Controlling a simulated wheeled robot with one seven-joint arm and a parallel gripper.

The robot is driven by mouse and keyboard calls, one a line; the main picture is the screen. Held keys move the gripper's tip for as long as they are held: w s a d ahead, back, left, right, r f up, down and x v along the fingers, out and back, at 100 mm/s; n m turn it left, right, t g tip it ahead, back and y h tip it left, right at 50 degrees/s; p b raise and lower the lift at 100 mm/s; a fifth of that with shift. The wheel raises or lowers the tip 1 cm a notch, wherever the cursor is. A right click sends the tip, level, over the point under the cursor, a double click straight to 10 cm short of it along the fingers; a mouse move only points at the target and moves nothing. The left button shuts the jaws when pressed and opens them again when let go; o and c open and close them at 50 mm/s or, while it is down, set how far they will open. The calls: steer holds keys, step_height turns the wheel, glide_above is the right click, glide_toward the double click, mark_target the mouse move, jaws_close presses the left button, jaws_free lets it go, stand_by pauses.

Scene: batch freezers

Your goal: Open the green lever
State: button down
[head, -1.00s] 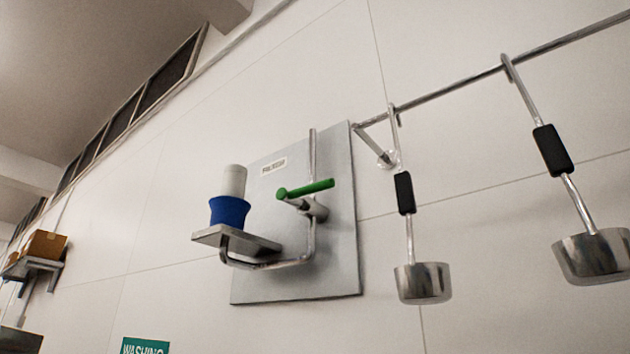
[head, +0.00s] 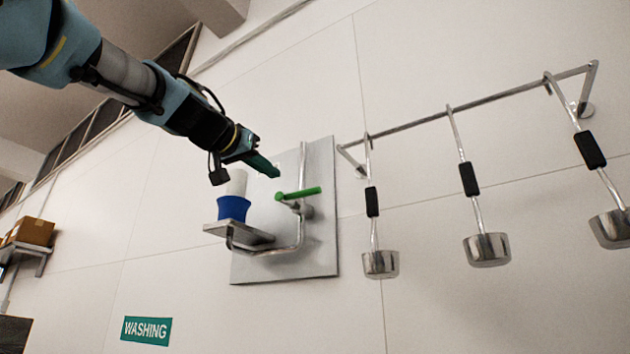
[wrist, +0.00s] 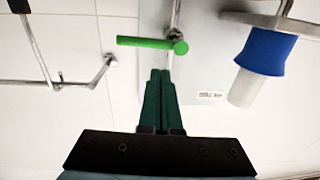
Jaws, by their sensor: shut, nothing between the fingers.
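The green lever (head: 298,193) sits on a metal pipe valve on a grey wall plate (head: 322,240). It lies roughly crosswise to the upright pipe. In the wrist view the lever (wrist: 148,42) is level, with its round end at the right by the pipe. My gripper (head: 276,171) is shut and empty, above and slightly left of the lever in the head view. In the wrist view its dark green fingertips (wrist: 160,72) lie together just below the lever, with a small gap in the picture. I cannot tell the depth between them.
A white cylinder with a blue band (head: 233,208) stands on a small metal shelf (head: 250,236) left of the lever. A rail (head: 430,118) with hanging ladles is at the right. A green WASHING sign (head: 146,330) is below. Boxes (head: 32,231) rest on a shelf at far left.

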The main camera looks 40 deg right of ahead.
steer(key=shift+m+g+h, duration=0.4)
steer(key=shift+m, duration=0.2)
steer(key=s+r, duration=0.1)
steer(key=s, duration=0.1)
steer(key=s+r, duration=0.2)
steer(key=shift+a, duration=0.1)
steer(key=shift+w, duration=0.1)
steer(key=r+p+x, duration=0.1)
steer(key=p+x, duration=0.6)
steer(key=x, duration=0.3)
steer(key=shift+a+f+b, duration=0.2)
steer(key=shift+f+b, duration=0.25)
steer(key=shift+f, duration=0.35)
steer(key=shift+a+f+b, duration=0.15)
steer(key=shift+f+b, duration=0.35)
steer(key=shift+f, duration=0.3)
steer(key=shift+a+f+b, duration=0.2)
steer(key=shift+f+b, duration=0.25)
steer(key=shift+f, duration=0.4)
steer(key=shift+f+b, duration=0.15)
steer(key=shift+b, duration=0.15)
